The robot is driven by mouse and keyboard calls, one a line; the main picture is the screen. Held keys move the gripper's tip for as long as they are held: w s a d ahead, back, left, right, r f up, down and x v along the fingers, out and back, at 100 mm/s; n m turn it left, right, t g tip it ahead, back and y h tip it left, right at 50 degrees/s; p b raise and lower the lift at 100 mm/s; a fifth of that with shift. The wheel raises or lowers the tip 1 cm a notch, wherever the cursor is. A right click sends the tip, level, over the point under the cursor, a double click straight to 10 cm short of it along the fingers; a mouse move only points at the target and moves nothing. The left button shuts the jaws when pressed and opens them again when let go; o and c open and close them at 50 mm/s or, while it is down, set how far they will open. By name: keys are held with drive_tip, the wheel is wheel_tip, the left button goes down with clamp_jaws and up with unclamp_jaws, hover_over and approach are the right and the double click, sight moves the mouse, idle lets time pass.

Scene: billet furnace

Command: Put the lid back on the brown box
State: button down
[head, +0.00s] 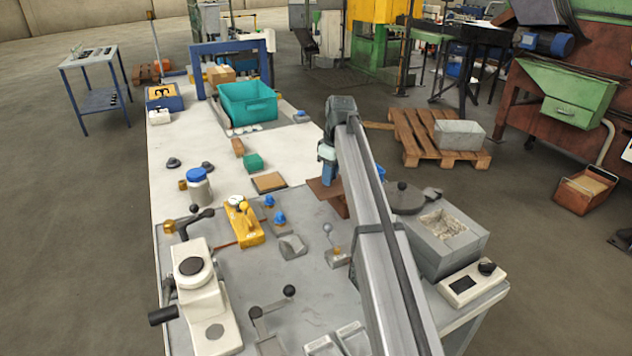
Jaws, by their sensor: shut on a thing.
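A low brown box (269,182) with a dark rim and a tan inside or top face sits near the middle of the bench, where the white and grey surfaces meet. My gripper (328,181) is to the right of it, pointing down, partly hidden by my own arm. It is shut on a flat reddish-brown piece, which looks like the lid (323,193). The lid is apart from the box and looks tilted. Its right part is hidden behind my arm, and I cannot tell whether it touches the bench. The fingertips are too small to make out.
A green block (253,162) stands just behind the box, and a brown block (238,147) behind that. Blue-knobbed pieces (279,219) and a yellow device (243,222) stand in front. A teal bin (248,101) is farther back. A grey furnace block (440,240) stands at right.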

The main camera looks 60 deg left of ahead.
drive_tip(key=w+r+m, duration=0.2)
drive_tip(key=w+m, duration=0.3)
drive_tip(key=w, duration=0.3)
drive_tip(key=shift+t, duration=0.3)
drive_tip(key=shift+a+f, duration=0.2)
drive_tip(key=shift+f, duration=1.35)
drive_tip(key=shift+a+f, duration=0.2)
drive_tip(key=shift+f, duration=1.3)
drive_tip(key=shift+f, duration=0.15)
drive_tip(key=shift+c, duration=2)
unclamp_jaws()
drive_tip(key=shift+r, duration=0.2)
